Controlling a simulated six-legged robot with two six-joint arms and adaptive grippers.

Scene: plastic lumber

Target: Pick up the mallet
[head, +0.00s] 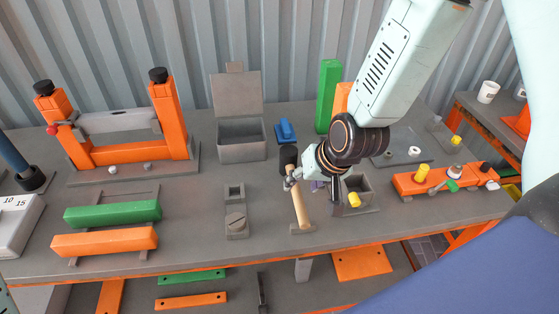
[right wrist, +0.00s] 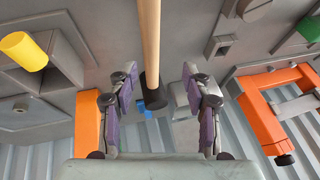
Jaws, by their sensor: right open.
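The mallet has a pale wooden handle (head: 301,212) and a black head (head: 288,156). It is on the bench near the middle, handle end toward the front edge by a small grey plate. My right gripper (head: 304,181) is open over the upper handle, just below the head, and hides part of it. In the right wrist view, the handle (right wrist: 150,40) runs down between the two spread, purple-padded fingers (right wrist: 158,90), with the black head (right wrist: 155,99) between them. Neither finger visibly touches it. My left gripper is not in view.
A grey box holding a yellow piece (head: 354,199) stands close right of the gripper. Behind are an open lidded box (head: 241,151) and a green post (head: 327,97). An orange frame (head: 175,115) stands at left.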

